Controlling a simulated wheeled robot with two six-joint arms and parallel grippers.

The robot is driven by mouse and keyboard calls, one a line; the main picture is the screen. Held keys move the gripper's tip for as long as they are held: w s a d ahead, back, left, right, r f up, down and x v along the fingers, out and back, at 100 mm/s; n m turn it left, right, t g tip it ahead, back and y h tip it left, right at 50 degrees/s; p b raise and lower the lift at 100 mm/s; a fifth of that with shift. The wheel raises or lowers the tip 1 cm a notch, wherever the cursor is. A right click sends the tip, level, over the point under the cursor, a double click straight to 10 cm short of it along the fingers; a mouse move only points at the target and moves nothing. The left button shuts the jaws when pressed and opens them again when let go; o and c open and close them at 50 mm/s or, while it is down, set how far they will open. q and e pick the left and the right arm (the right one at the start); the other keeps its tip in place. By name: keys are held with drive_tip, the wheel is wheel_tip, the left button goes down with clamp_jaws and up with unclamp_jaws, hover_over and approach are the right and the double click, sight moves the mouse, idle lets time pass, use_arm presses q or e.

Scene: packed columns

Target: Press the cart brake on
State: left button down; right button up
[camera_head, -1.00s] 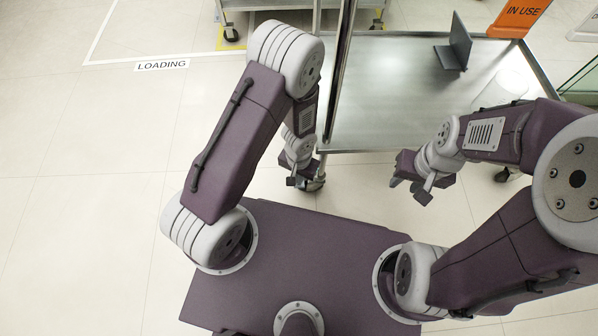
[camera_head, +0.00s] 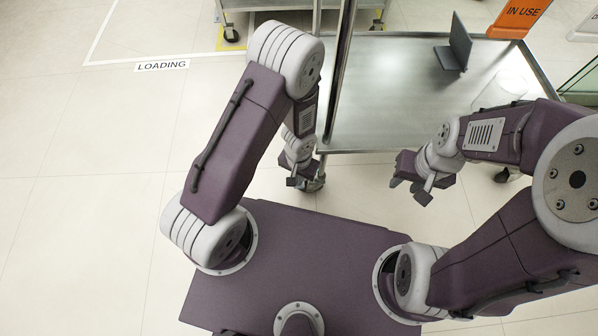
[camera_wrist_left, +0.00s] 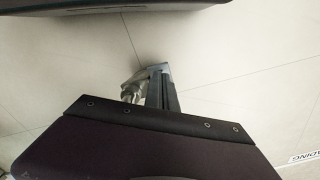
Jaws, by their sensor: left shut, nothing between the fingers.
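The metal cart (camera_head: 400,90) stands ahead, its flat top to the right of my left arm. A caster (camera_head: 316,183) is under its near left corner. My left gripper (camera_head: 293,182) is low beside this caster, shut and empty; from the head I cannot tell whether it touches. In the left wrist view the fingers (camera_wrist_left: 163,88) point down beside a blurred grey metal part (camera_wrist_left: 133,86), probably of the caster. The brake pedal cannot be made out, nor its position. My right gripper (camera_head: 409,189) looks open and empty in front of the cart's near edge.
Another wheeled cart (camera_head: 293,4) stands behind. The floor on the left is clear, with a LOADING label (camera_head: 162,65).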

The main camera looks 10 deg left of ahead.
use_arm(q)
drive_tip(key=shift+f+b, duration=1.4)
drive_tip(key=shift+f, duration=0.05)
idle(0.5)
wheel_tip(320, 180, up, 8)
drive_tip(key=p, duration=0.8)
drive_tip(key=shift+r, duration=0.15)
